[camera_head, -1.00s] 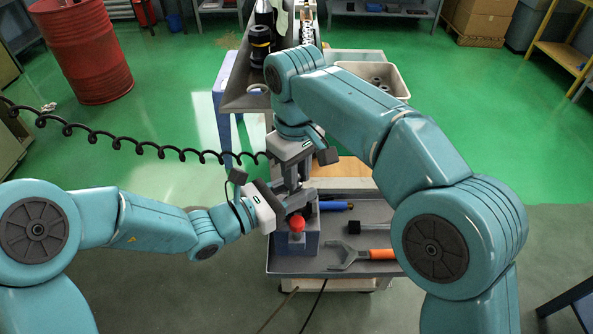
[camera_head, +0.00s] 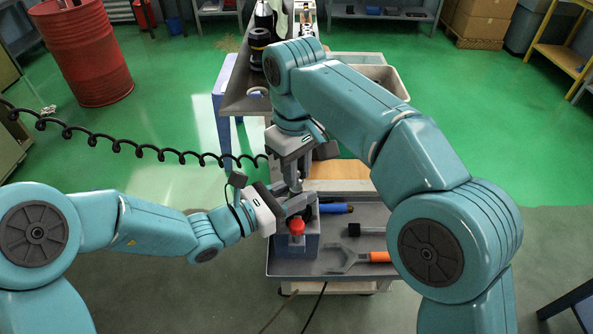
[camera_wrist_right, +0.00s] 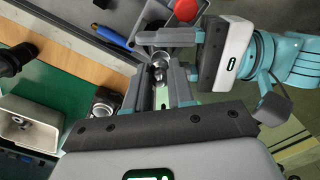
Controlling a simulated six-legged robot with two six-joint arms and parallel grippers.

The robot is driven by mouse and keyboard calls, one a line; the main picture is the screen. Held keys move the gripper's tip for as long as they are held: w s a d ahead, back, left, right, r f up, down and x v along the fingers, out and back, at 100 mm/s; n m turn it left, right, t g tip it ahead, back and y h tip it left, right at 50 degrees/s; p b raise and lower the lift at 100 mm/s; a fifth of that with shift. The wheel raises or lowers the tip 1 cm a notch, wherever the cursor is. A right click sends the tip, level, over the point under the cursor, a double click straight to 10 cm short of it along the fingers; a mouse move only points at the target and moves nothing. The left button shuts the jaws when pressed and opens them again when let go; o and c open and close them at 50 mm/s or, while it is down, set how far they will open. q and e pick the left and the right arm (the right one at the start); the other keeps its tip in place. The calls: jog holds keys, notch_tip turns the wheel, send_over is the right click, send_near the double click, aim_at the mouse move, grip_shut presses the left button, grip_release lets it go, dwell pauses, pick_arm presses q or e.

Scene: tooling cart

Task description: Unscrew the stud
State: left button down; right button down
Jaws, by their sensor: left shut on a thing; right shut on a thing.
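The stud (camera_wrist_right: 160,75) shows as a small shiny metal cylinder in the right wrist view, between the fingers of my right gripper (camera_wrist_right: 156,92). My right gripper points down over the cart in the head view (camera_head: 294,183) and is shut on the stud. My left gripper (camera_head: 296,208) comes in from the left just below it and is shut on a metal part (camera_wrist_right: 163,57) directly by the stud. In the head view the fingers hide most of both parts. I cannot tell how far the stud is threaded in.
A red knob (camera_head: 297,226) stands on a blue-grey block (camera_head: 296,244) just in front of the grippers. The grey tray (camera_head: 310,267) also holds a blue-handled tool (camera_head: 336,208), a dark-headed tool (camera_head: 356,229) and an orange-handled wrench (camera_head: 378,257). A coiled cable (camera_head: 130,145) hangs at left.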

jog(key=shift+r, duration=0.25)
pick_arm(q)
jog(key=shift+r, duration=0.1)
pick_arm(e)
jog(key=shift+r, duration=2.05)
pick_arm(q)
jog(key=c, duration=0.6)
grip_release()
